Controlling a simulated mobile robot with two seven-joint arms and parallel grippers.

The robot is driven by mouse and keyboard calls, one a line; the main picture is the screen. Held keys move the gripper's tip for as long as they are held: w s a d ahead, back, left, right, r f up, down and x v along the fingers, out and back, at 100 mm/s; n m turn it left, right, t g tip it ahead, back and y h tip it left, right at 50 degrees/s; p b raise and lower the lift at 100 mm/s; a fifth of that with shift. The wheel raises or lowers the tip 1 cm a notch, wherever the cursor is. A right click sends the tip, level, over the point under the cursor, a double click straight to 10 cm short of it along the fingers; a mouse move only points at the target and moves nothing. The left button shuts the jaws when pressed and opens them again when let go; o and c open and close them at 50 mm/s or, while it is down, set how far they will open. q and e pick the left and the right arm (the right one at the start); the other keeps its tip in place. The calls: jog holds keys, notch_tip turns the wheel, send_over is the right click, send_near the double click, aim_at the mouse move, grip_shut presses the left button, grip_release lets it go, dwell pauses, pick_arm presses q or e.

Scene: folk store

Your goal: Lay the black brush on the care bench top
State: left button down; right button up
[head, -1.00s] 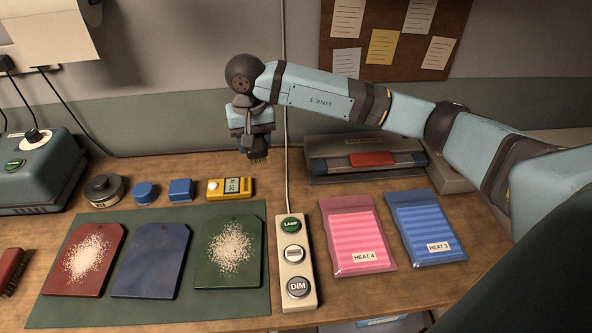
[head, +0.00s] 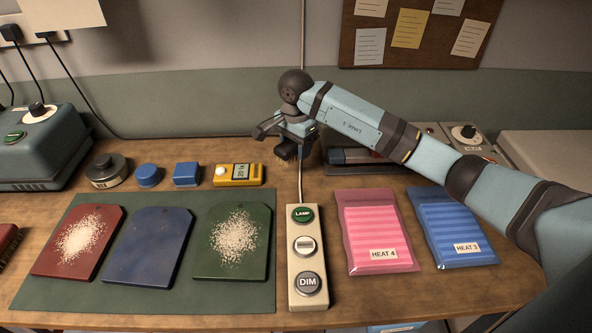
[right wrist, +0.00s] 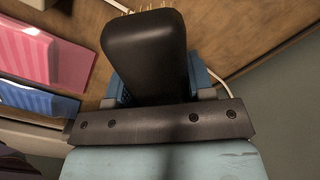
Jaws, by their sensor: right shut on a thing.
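The black brush (right wrist: 146,55) fills the middle of the right wrist view, its dark back towards the camera and a few pale bristles at its far end. In the head view the brush (head: 286,150) hangs under my right gripper (head: 290,138), bristles down, above the back of the wooden bench top (head: 402,292). My right gripper is shut on the brush. The brush appears to be held above the wood, clear of the things around it. My left gripper is not in view.
A switch strip (head: 306,265) with a cable stands in front of the brush. A yellow meter (head: 238,175) is to its left, a laminator-like machine (head: 365,155) to its right. A green mat (head: 60,290) holds three boards. Pink (head: 375,232) and blue (head: 452,228) packets lie right.

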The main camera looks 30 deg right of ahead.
aim_at(296, 176)
jog(key=shift+f, duration=3.8)
jog(key=shift+f+b, duration=0.1)
jog(key=shift+b, duration=0.2)
jog(key=shift+f, duration=0.15)
jog(key=o, duration=1)
jog(key=shift+o, duration=0.2)
jog(key=shift+r, duration=0.2)
notch_tip(296, 176, up, 12)
jog(key=shift+r+p, duration=0.1)
jog(key=shift+p, duration=0.4)
